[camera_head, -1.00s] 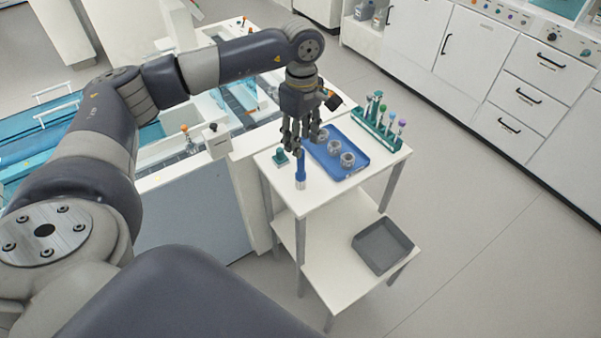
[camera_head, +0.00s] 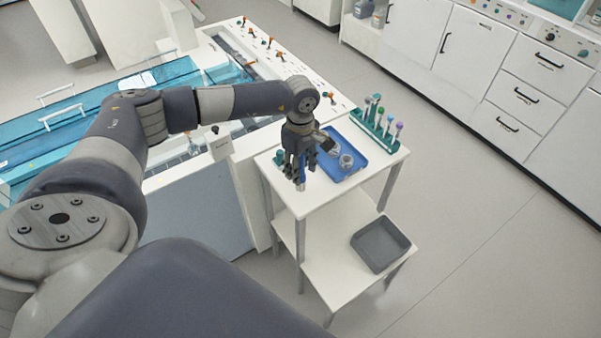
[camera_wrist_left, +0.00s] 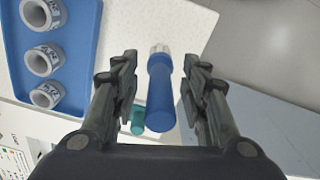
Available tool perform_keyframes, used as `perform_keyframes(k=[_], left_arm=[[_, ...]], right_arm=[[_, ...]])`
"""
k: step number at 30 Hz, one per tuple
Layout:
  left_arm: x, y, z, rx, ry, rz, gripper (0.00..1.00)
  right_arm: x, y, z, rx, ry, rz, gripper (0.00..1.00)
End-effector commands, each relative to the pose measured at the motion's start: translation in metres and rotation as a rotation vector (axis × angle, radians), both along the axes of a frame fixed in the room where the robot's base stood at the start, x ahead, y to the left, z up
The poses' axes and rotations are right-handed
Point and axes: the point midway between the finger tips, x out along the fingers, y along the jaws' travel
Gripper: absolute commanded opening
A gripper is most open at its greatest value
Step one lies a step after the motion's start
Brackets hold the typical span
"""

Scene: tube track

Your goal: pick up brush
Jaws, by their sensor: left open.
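The brush (camera_wrist_left: 159,95) has a blue handle and a pale tip, and in the left wrist view it lies between the two open fingers of my left gripper (camera_wrist_left: 160,85), with a gap on each side. In the head view the brush (camera_head: 301,183) is mostly hidden behind the left gripper (camera_head: 299,176), at the front corner of the white cart top. The fingers point down around it without visibly gripping it. My right gripper does not show.
A blue tray (camera_head: 357,176) with grey rings (camera_wrist_left: 43,60) lies beside the brush. A small teal item (camera_wrist_left: 138,121) is close to the fingers. A rack of tubes (camera_head: 372,125) stands at the cart's back. A grey bin (camera_head: 381,244) sits on the lower shelf.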

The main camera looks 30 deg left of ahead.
Motion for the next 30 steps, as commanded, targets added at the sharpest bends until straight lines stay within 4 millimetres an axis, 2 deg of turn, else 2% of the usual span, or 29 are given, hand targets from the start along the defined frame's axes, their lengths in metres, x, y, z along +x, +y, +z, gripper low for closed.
perform_keyframes(k=[2,7,20,25,29,30], left_arm=[[0.0,0.0,0.0,0.0,0.0,0.0,0.39],[0.0,0.0,0.0,0.0,0.0,0.0,0.0],[0.0,0.0,0.003,-0.001,-0.002,0.001,0.0],[0.001,0.0,0.014,-0.001,-0.003,0.002,0.0],[0.001,0.0,0.035,-0.001,-0.006,0.0,0.0],[-0.007,0.002,0.034,0.0,0.001,0.0,0.0]], right_arm=[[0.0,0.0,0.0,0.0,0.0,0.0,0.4],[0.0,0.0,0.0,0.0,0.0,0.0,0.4],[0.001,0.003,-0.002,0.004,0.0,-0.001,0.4],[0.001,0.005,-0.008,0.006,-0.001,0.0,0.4],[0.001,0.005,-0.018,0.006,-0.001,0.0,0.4],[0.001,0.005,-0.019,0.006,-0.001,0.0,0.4]])
